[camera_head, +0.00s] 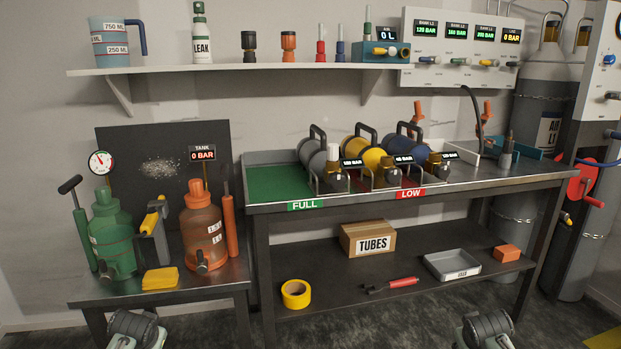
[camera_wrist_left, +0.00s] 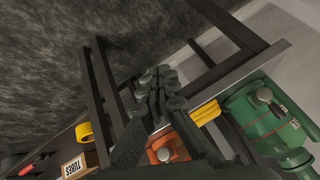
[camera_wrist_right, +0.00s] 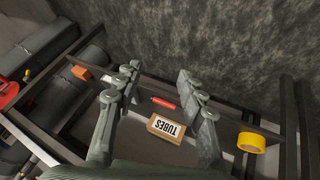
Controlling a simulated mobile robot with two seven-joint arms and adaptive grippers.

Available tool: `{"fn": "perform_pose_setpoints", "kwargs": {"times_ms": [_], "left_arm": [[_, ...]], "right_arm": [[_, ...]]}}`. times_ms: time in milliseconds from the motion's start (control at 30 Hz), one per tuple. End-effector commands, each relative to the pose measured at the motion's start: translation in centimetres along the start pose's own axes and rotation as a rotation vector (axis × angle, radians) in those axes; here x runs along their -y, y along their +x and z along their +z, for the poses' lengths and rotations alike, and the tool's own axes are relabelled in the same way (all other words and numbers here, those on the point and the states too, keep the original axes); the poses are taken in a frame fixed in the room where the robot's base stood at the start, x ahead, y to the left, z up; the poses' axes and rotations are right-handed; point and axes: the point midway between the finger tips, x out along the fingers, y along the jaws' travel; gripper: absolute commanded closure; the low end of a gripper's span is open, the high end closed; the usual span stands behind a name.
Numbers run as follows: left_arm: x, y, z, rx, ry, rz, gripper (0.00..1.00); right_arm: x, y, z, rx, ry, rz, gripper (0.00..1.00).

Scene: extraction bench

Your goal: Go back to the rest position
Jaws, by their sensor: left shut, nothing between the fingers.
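My left gripper (camera_wrist_left: 158,88) shows in the left wrist view with its fingers together and nothing between them. It is above the floor in front of the small side table, apart from the things there. My right gripper (camera_wrist_right: 160,82) shows in the right wrist view with its fingers spread wide and empty. The cardboard box marked TUBES (camera_wrist_right: 166,128) and a red-handled tool (camera_wrist_right: 163,103) appear beyond its fingers, on the lower shelf. In the head view only parts of my two arms show at the bottom edge, left and right; the fingertips cannot be made out there.
The side table (camera_head: 115,297) holds a green tank (camera_head: 112,245), an orange tank (camera_head: 203,225) and a yellow sponge (camera_head: 160,279). The long bench (camera_head: 470,188) carries several cylinders. Yellow tape (camera_head: 296,293) and a grey tray (camera_head: 452,265) lie on its lower shelf. The front floor is clear.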

Motion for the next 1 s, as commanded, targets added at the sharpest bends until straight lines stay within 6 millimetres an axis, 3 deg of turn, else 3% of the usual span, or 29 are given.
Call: {"fn": "perform_pose_setpoints", "kwargs": {"times_ms": [33,167,300,400,500,667,1000], "left_arm": [[-1.7,0.1,3.0,0.023,0.012,0.02,1.0],[-5.6,-0.6,10.6,0.077,0.035,0.074,1.0],[-9.5,-3.1,19.8,0.145,0.049,0.136,1.0],[-11.3,-5.5,25.1,0.189,0.051,0.171,1.0],[-12.4,-7.5,28.6,0.221,0.05,0.194,1.0],[-13.0,-9.2,31.2,0.246,0.047,0.211,1.0],[-13.1,-9.3,31.4,0.249,0.047,0.212,1.0]], "right_arm": [[1.7,0.1,2.9,0.023,-0.011,-0.021,0.6],[5.7,-0.6,10.6,0.077,-0.034,-0.075,0.6],[9.6,-3.2,19.8,0.146,-0.048,-0.138,0.6],[11.4,-5.5,25.1,0.189,-0.05,-0.173,0.6],[12.4,-7.5,28.6,0.221,-0.049,-0.196,0.6],[13.1,-9.2,31.2,0.246,-0.046,-0.213,0.6],[13.1,-9.3,31.4,0.249,-0.046,-0.214,0.6]]}}
